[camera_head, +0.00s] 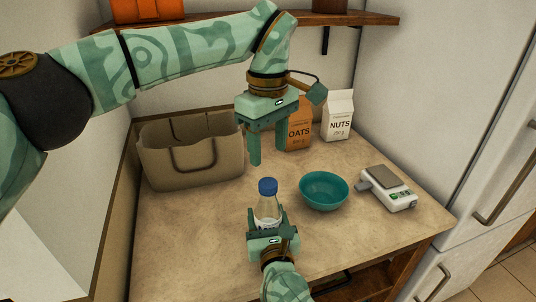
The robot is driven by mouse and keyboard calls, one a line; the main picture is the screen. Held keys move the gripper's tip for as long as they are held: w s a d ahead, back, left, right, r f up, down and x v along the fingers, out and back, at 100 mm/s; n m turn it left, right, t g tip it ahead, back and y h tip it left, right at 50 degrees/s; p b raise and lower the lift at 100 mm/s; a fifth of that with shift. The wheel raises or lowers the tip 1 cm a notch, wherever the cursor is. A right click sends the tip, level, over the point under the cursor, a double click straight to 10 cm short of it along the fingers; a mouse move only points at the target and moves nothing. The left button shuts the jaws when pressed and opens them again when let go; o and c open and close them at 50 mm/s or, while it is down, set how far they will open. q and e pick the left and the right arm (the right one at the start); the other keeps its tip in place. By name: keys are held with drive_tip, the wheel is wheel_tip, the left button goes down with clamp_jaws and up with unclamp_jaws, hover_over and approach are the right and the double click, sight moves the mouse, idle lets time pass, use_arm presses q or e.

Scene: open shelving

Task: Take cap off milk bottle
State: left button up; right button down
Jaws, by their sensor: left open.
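The milk bottle (266,208) is clear with a whitish lower part and stands upright near the front of the counter. Its blue cap (267,186) sits on top. My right gripper (267,218) comes in from the bottom edge, with its fingers on both sides of the bottle's lower body, shut on it; the bottle's base is hidden behind this gripper. My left gripper (267,156) hangs above the cap, pointing down, open and empty, with a visible gap between its fingertips and the cap.
A teal bowl (324,191) stands just right of the bottle, with a white scale (388,189) further right. A beige basket (190,160) is at the back left. The oats bag (299,130) and nuts carton (339,117) stand behind. A wooden shelf (340,19) is above. The front left counter is clear.

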sight(268, 182)
use_arm(q)
drive_tip(key=m, duration=0.5)
drive_tip(key=shift+f, duration=0.2)
drive_tip(key=shift+m, duration=0.3)
wheel_tip(268, 182, down, 8)
drive_tip(key=shift+r, duration=0.25)
drive_tip(key=c, duration=1.1)
